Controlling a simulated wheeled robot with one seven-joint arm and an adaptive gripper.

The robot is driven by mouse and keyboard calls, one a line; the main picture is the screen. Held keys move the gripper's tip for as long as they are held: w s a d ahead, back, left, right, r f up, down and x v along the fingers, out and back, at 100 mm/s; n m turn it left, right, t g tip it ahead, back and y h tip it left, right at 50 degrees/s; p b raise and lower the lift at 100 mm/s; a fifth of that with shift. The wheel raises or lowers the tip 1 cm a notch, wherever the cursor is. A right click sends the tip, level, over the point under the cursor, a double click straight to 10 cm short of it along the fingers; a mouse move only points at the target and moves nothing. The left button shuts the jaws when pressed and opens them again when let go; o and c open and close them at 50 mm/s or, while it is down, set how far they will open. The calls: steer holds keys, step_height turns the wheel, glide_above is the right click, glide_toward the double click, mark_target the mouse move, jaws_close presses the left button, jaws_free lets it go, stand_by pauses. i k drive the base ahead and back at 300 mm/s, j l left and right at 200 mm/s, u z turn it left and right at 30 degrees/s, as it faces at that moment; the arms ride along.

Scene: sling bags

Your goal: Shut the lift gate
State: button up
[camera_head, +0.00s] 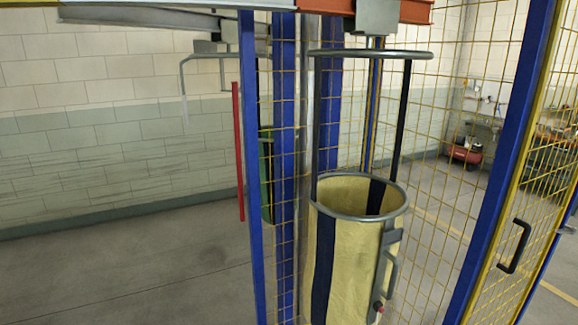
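The lift gate appears to be the yellow-framed mesh panel (494,290) at the right edge, beside a blue post (505,160). It carries a black D-shaped handle (515,246). The panel runs out of the frame at the bottom and right, and I cannot tell for sure whether it stands open or shut. A yellow sling bag (347,250) with dark blue stripes and a grey rim hangs in the middle, beneath a grey hoop (370,53). My gripper is not in view.
Blue posts and yellow mesh surround the bag. An orange beam (410,10) crosses above. A thin red post (238,150) stands left of the cage. Bare floor (120,275) lies at left. A red machine (465,153) stands far right.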

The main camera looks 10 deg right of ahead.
mark_target(555, 27)
steer(key=z, duration=1.65)
steer(key=i+j+z, duration=0.1)
steer(key=i, duration=0.4)
steer(key=i+j, duration=0.4)
steer(key=i, duration=0.15)
steer(key=l+z, duration=0.05)
